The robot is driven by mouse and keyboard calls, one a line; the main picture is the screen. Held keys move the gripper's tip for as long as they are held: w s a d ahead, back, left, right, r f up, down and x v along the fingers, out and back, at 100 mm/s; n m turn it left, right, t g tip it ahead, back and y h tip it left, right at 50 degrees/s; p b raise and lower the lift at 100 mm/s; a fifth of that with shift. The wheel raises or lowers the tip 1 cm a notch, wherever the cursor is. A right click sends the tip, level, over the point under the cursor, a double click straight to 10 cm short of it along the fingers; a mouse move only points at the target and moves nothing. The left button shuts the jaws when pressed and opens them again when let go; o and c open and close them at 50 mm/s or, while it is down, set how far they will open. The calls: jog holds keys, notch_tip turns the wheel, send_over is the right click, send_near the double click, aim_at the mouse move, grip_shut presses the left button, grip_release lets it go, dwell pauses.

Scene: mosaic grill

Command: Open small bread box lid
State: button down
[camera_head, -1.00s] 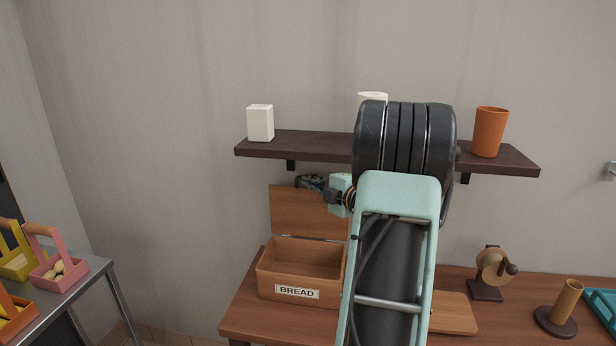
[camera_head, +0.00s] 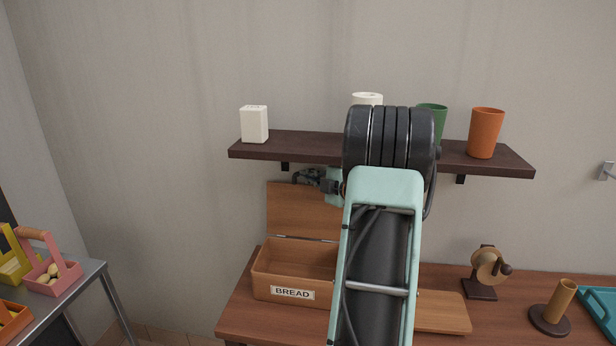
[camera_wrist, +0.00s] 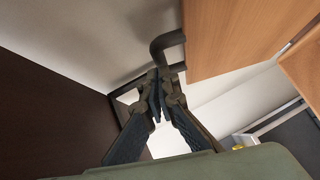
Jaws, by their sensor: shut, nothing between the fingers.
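The lid's wooden panel also shows at the upper right of the wrist view (camera_wrist: 228,35). My gripper (camera_head: 306,178) is at the lid's upper edge, just under the shelf, partly hidden by my own arm. In the wrist view my gripper (camera_wrist: 158,82) has its fingertips together, holding nothing. A dark bent bar (camera_wrist: 166,44) is just beyond the fingertips, beside the panel; I cannot tell whether they touch.
The dark shelf (camera_head: 310,145) is close above my gripper and carries a white box (camera_head: 254,125), a green cup (camera_head: 435,120) and an orange cup (camera_head: 486,133). A wooden board (camera_head: 445,312) and a grinder-like item (camera_head: 487,270) are at the right. A side table (camera_head: 85,278) holds baskets.

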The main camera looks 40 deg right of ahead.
jog(key=d+v, duration=0.1)
jog(key=v, duration=1.1)
jog(key=shift+a, duration=0.45)
